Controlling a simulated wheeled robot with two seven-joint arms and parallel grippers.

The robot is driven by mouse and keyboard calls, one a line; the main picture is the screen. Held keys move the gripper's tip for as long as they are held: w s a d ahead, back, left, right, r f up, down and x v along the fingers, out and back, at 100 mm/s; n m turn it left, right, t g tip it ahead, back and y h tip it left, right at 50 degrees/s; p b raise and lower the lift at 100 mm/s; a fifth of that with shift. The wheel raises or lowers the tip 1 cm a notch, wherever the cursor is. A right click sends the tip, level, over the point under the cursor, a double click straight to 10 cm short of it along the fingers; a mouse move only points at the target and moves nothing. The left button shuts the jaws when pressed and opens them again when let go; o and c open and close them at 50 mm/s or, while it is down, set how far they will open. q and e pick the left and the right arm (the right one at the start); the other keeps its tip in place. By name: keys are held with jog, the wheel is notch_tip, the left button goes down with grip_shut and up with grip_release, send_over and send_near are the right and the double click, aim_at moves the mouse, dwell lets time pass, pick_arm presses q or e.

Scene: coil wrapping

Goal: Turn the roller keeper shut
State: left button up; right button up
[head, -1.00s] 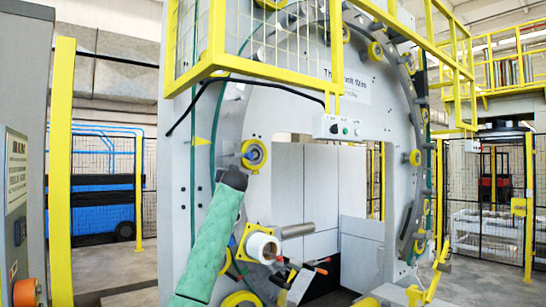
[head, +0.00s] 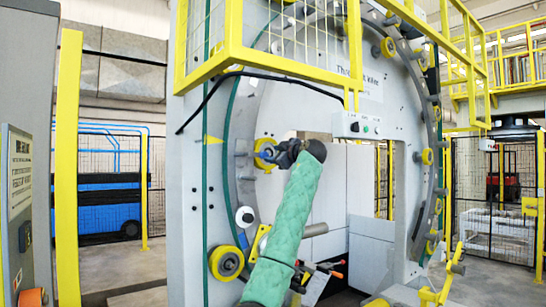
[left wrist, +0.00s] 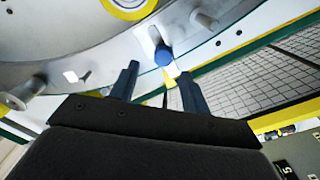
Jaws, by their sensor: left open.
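The roller keeper appears to be the blue-capped knob (left wrist: 163,55) on a pale bracket at the machine ring, in the left wrist view. My left gripper (left wrist: 159,69) is open, its two dark fingers pointing at the knob, which shows between and just beyond the fingertips. I cannot tell whether they touch it. In the head view my left gripper (head: 270,153), on the green-sleeved arm, is in front of a yellow roller (head: 259,146) on the ring's left side and partly hides it. My right gripper is not in view.
The grey ring frame (head: 190,190) carries several yellow rollers, one at lower left (head: 226,262). A yellow guard cage (head: 235,60) and black cable hang above. Orange-tipped handles (head: 333,273) stick out at lower right.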

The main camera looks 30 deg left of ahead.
aim_at(266, 154)
pick_arm(q)
jog(key=shift+n, duration=0.9)
jog(key=p+x, duration=0.2)
jog(key=shift+a+r, duration=0.1)
jog(key=shift+a, duration=0.25)
jog(key=p+x, duration=0.2)
jog(key=x, duration=0.2)
jog(key=shift+p, duration=0.4)
jog(key=shift+w+a+f, duration=0.25)
jog(key=shift+a, duration=0.2)
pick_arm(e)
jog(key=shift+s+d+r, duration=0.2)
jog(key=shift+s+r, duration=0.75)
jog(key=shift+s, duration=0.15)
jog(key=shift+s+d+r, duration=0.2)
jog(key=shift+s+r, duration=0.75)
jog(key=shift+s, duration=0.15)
